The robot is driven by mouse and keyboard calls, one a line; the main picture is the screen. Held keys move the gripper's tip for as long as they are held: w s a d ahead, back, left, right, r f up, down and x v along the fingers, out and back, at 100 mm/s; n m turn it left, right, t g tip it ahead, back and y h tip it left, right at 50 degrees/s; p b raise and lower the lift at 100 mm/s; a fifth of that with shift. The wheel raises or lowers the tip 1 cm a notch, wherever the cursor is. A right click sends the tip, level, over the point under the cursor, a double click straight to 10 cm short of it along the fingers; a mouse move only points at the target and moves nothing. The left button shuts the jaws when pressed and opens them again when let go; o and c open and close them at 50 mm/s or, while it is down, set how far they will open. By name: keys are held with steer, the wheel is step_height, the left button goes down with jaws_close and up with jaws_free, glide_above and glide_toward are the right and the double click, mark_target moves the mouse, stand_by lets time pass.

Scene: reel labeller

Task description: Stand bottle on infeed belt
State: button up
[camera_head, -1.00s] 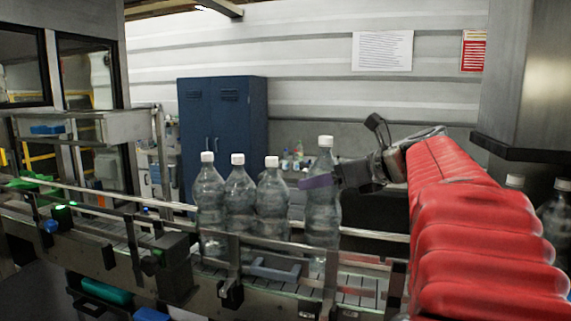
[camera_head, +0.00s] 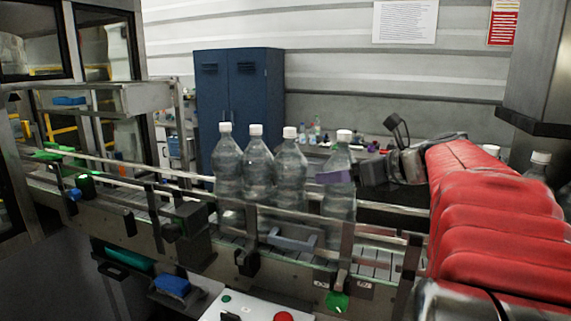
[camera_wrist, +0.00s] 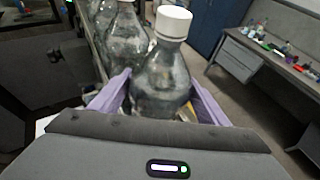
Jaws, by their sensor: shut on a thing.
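A clear bottle with a white cap (camera_head: 338,208) is upright at the right end of a row of three similar bottles (camera_head: 290,172) on the infeed belt (camera_head: 368,268). My gripper (camera_head: 335,177), with purple fingers, is shut around its upper body. In the wrist view the held bottle (camera_wrist: 162,85) stands between the two purple fingers (camera_wrist: 160,98), slightly tilted in the picture. Its cap is level with or slightly below the row's caps in the head view. A guard rail partly hides its lower part, so I cannot tell whether its base touches the belt.
Guard rails (camera_head: 300,218) run along both sides of the belt. A small gap separates the held bottle from its neighbour. A panel with a red button (camera_head: 284,316) is at the front. A blue cabinet (camera_head: 240,95) stands behind. More bottles (camera_head: 539,165) stand at right, behind my red arm.

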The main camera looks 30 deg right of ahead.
stand_by(0.4)
steer(key=o, duration=2.1)
steer(key=shift+f, duration=0.1)
steer(key=shift+s+r, duration=0.3)
steer(key=shift+s, duration=0.2)
steer(key=v, duration=1.1)
